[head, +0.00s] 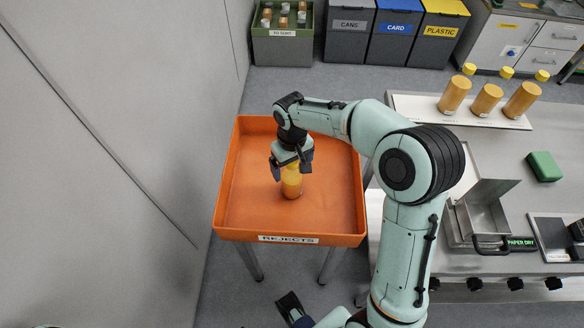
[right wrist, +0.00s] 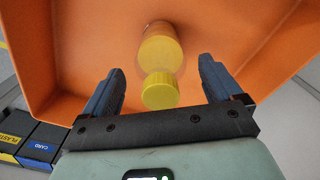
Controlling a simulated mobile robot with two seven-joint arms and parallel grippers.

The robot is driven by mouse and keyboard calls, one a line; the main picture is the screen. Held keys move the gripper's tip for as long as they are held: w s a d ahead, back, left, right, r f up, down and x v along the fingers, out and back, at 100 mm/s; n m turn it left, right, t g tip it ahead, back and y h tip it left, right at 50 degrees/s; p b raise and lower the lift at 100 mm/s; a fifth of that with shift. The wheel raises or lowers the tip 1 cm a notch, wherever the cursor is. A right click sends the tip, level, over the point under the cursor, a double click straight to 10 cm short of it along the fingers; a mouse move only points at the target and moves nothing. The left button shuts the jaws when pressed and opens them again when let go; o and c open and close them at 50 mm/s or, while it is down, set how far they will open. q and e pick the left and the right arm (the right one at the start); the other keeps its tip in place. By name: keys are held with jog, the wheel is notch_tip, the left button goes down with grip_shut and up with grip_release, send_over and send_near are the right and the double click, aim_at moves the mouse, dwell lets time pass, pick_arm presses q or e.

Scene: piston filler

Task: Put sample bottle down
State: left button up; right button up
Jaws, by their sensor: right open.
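The sample bottle (head: 291,184), amber with a yellow cap, is upright in the orange REJECTS tray (head: 290,233) and appears to stand on its floor. My right gripper (head: 291,167) is above it, pointing down, with its fingers on either side of the bottle's top. In the right wrist view, the yellow cap (right wrist: 160,91) lies between the open fingers, with a gap on each side. The bottle body (right wrist: 161,48) shows beyond the cap. A dark gripper part (head: 290,305), apparently my left gripper, shows at the bottom edge; its jaws cannot be made out.
The tray is otherwise empty, with raised walls. A grey wall (head: 120,130) stands to its left. Right of it, a bench bears a white board (head: 420,111) with three yellow-capped bottles, and a green block (head: 544,166). A green crate (head: 283,48) and bins (head: 394,33) stand behind.

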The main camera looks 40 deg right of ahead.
notch_tip(320, 180, up, 10)
jog(key=shift+r+p, duration=0.15)
jog(key=shift+p, duration=0.55)
